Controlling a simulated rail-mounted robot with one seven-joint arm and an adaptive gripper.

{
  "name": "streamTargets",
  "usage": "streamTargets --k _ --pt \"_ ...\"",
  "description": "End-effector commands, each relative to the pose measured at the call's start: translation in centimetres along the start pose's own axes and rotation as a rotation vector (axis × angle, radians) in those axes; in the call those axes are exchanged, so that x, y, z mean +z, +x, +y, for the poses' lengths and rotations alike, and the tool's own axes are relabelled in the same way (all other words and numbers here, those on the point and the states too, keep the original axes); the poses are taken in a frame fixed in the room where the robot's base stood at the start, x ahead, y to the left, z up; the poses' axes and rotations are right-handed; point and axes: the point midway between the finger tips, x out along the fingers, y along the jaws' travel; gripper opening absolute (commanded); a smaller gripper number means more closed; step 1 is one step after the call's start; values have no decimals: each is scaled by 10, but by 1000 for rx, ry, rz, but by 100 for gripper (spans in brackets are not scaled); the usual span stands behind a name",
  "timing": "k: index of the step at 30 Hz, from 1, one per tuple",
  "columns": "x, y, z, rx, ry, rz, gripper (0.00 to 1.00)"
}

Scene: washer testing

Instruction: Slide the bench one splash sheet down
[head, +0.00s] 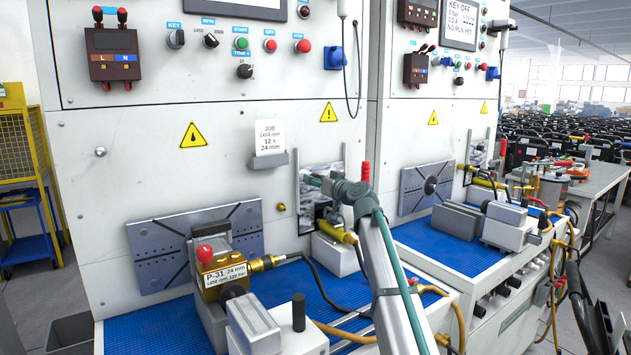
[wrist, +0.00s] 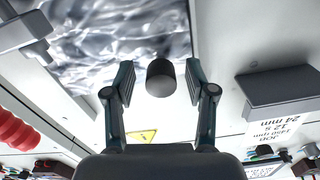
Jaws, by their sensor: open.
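The bench one splash sheet (head: 320,215) is a shiny, streaky, clear-looking panel between two grey upright rails on the white machine face. In the wrist view the sheet (wrist: 110,35) fills the upper left, and a dark round knob (wrist: 160,78) shows at its edge. My gripper (head: 314,181) is in front of the sheet's upper part. In the wrist view my gripper (wrist: 160,82) is open, its two fingers either side of the knob with gaps showing. Whether the fingers touch the knob's depth level is unclear. My gripper and arm hide part of the sheet in the head view.
A job card on a grey holder (head: 270,160) is left of the sheet; the holder (wrist: 282,90) is close on the wrist view's right. A red-gripped lever (head: 365,172) stands right of my gripper.

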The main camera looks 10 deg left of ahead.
Motion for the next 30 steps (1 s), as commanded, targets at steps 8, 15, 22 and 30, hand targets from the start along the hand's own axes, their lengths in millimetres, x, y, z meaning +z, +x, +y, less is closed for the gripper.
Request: streamTargets --k 8,15,22,30 --pt "1 -45 -1 1 0 1 56" --pt "2 -91 -1 1 -1 -1 56" --pt "1 -112 -1 0 -1 -1 56" --pt "1 -112 0 -1 0 -2 56"
